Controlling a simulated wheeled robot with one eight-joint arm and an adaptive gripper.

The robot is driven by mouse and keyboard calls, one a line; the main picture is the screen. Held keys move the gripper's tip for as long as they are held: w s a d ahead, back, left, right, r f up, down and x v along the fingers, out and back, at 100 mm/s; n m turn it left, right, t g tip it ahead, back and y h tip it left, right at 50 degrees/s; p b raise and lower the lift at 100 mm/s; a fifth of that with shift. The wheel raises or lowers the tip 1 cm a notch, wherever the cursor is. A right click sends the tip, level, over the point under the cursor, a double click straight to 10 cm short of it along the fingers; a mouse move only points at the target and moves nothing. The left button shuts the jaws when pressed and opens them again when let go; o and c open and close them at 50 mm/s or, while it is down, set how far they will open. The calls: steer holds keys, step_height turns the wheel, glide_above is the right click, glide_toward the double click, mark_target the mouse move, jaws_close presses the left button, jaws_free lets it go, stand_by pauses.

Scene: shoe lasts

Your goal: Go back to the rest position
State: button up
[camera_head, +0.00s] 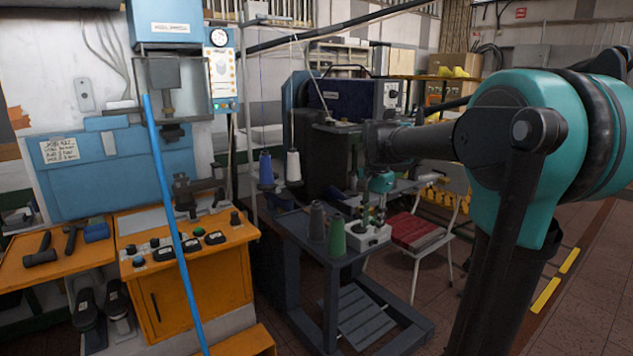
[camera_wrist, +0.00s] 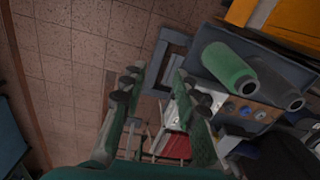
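My gripper (camera_head: 373,208) hangs in front of the sewing machine, above the dark machine table (camera_head: 300,232), pointing down in the head view. In the wrist view my gripper (camera_wrist: 155,80) has its two fingers well apart, with only the floor, a table leg and a red seat showing between and beyond them. It holds nothing. My arm reaches in from the right side of the head view.
A green thread cone (camera_head: 337,237) and a grey cone (camera_head: 317,221) stand on the table beside a white control box (camera_head: 372,238). A red-seated chair (camera_head: 415,232) is behind. An orange cabinet (camera_head: 195,290) stands left. Floor at right is clear.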

steer(key=s+d+f+n+t, duration=0.1)
steer(key=s+f+n, duration=0.3)
steer(key=s+f, duration=0.6)
steer(key=s+d+f+n+t, duration=0.2)
steer(key=s+f+n, duration=0.3)
steer(key=s+f, duration=0.5)
steer(key=shift+s+d+f+n+t, duration=0.15)
steer(key=shift+d+f+n+t, duration=0.15)
steer(key=shift+f, duration=0.5)
steer(key=shift+c, duration=0.3)
